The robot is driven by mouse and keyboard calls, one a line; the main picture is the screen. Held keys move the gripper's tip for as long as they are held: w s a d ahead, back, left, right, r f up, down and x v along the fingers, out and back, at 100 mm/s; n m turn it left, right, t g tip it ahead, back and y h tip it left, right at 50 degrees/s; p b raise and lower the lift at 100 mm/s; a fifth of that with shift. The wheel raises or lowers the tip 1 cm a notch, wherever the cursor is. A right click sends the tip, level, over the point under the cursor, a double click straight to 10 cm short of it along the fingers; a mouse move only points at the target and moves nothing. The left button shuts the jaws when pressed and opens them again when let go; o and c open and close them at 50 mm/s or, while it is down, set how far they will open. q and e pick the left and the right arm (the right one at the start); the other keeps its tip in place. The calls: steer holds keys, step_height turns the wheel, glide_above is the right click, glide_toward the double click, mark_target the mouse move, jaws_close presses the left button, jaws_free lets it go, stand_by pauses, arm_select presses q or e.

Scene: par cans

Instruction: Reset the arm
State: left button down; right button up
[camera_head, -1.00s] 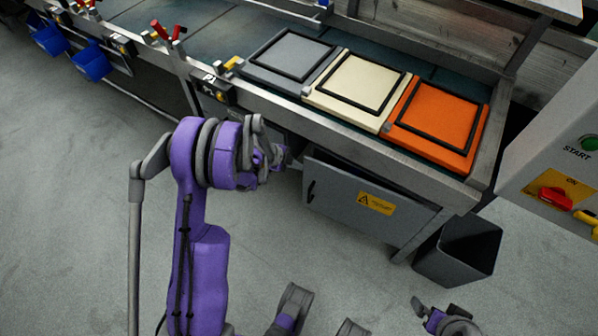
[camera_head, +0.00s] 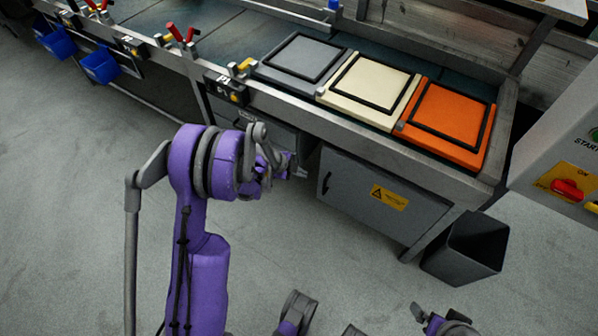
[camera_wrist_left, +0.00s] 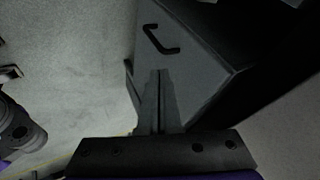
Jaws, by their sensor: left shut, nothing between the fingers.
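My left arm, purple and grey, rises from the bottom left of the head view. Its gripper (camera_head: 298,172) points right, in front of the workbench's grey cabinet, below the bench top. In the left wrist view the two fingers (camera_wrist_left: 160,102) are together with nothing between them, and the cabinet with its black handle lies beyond them. Grey and purple parts of my right arm show at the bottom edge of the head view. The tip at the lower right (camera_head: 420,312) seems to be my right gripper; its jaws are too small and cut off to read.
The workbench (camera_head: 350,142) carries grey (camera_head: 300,58), cream (camera_head: 370,88) and orange (camera_head: 445,122) pads. Below are the grey cabinet (camera_head: 350,200) and a dark bin (camera_head: 465,250). A control box (camera_head: 560,150) stands at right. Blue bins (camera_head: 100,64) hang at left. Floor at left is clear.

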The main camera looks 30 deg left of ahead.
arm_select(q)
steer(key=p+v, duration=0.1)
steer(key=v, duration=0.7)
steer(key=shift+w+a+r, duration=0.15)
steer(key=shift+a+r, duration=0.15)
steer(key=shift+r, duration=0.15)
arm_select(e)
steer(key=shift+w+d+r, duration=0.1)
steer(key=shift+w+r, duration=0.05)
steer(key=shift+r, duration=0.35)
steer(key=shift+w+d+r, duration=0.1)
steer(key=shift+r, duration=0.4)
arm_select(q)
steer(key=s+d+r+n+y, duration=0.1)
steer(key=s+d+r+n, duration=0.35)
steer(key=s, duration=0.25)
steer(key=s+d+r+n+g+y, duration=0.1)
steer(key=s+d+r+n+y, duration=0.1)
steer(key=s+d+r+n, duration=0.35)
steer(key=s+d+r+n+y, duration=0.1)
steer(key=s+d+r+n, duration=0.1)
steer(key=s+d+n, duration=0.6)
step_height(320, 180, up, 15)
steer(key=a+m+p, duration=0.2)
steer(key=p, duration=1.2)
steer(key=shift+w, duration=0.45)
arm_select(e)
step_height(320, 180, up, 15)
steer(key=w, duration=0.2)
steer(key=shift+t, duration=0.4)
